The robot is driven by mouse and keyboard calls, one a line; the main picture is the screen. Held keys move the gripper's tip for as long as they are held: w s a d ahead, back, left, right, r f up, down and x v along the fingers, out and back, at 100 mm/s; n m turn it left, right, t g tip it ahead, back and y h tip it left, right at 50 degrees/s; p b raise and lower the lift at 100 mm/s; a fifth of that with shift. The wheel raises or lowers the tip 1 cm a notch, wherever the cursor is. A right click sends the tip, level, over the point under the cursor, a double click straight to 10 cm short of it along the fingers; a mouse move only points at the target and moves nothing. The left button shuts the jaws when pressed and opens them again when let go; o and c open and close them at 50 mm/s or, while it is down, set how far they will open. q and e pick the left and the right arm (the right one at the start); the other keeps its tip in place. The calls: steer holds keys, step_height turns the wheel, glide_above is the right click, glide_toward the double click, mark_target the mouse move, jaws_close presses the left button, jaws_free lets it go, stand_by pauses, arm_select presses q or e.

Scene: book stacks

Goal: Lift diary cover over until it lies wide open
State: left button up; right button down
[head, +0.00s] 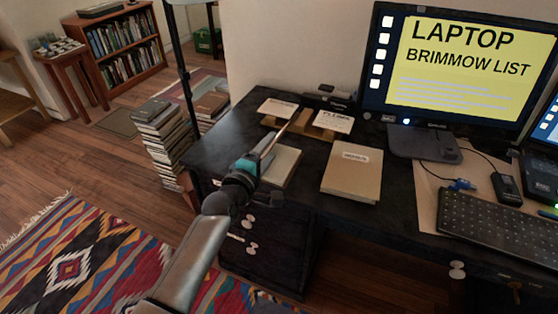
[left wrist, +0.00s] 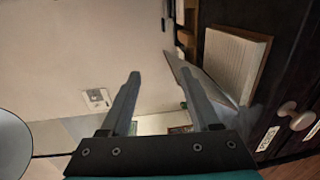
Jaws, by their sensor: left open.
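The diary (head: 284,167) lies on the dark desk with its pale page block showing; it also shows in the left wrist view (left wrist: 234,64). Its cover (head: 284,130) is raised and stands steeply, seen nearly edge-on, along the left side of the pages. In the left wrist view the cover (left wrist: 184,72) slants out from the book near the right-hand finger. My left gripper (head: 267,150) is open at the cover, with nothing between its fingers (left wrist: 166,98). I cannot tell whether a finger touches the cover. My right gripper is not in view.
A closed labelled book (head: 351,174) lies right of the diary. A wooden stand (head: 313,127) with cards is behind it. A monitor (head: 455,70) and a keyboard (head: 495,228) fill the right. Left of the diary, the desk top (head: 222,137) is clear; book stacks (head: 163,135) stand beyond its edge.

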arm_select(q)
steer(key=shift+w+a+r, duration=0.2)
steer(key=shift+a+r, duration=0.25)
steer(key=shift+a, duration=0.2)
steer(key=shift+w+a+r, duration=0.2)
steer(key=shift+a+r, duration=0.15)
steer(key=shift+a, duration=0.4)
steer(key=shift+w+a+r, duration=0.15)
steer(key=shift+a, duration=0.25)
steer(key=shift+w+a+r, duration=0.15)
steer(key=shift+a, duration=0.2)
steer(key=shift+w+a+r, duration=0.15)
steer(key=shift+w+a, duration=0.1)
steer(key=shift+a, duration=0.55)
